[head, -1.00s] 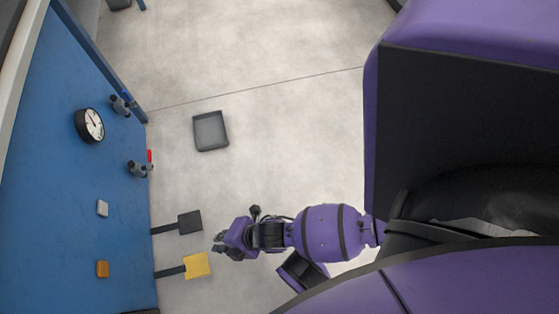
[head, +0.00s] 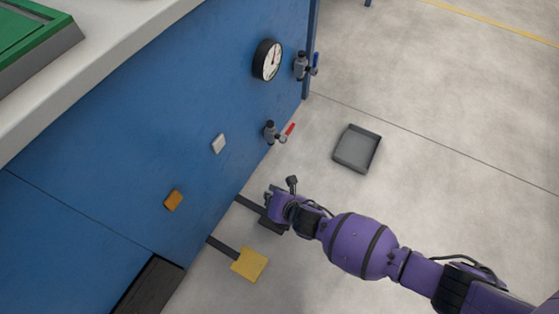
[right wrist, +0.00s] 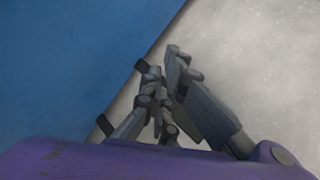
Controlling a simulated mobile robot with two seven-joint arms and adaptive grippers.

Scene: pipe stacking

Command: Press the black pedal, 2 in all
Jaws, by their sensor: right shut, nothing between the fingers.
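The black pedal (head: 271,226) sticks out on a dark bar from the foot of the blue panel (head: 150,140). Its pad is partly hidden by my right gripper (head: 269,195), which is over it or close above it. I cannot tell whether they touch or whether the pedal is pressed down. In the right wrist view the gripper's fingers (right wrist: 165,75) are shut and empty, in front of the blue panel's edge and the pale floor. My left gripper is not in view.
A yellow pedal (head: 250,264) sits beside the black one, nearer the bottom. The panel carries an orange button (head: 173,201), a white switch (head: 218,144), a gauge (head: 267,60), a red-handled valve (head: 271,133) and a blue-handled valve (head: 301,66). A grey tray (head: 357,149) lies on open floor.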

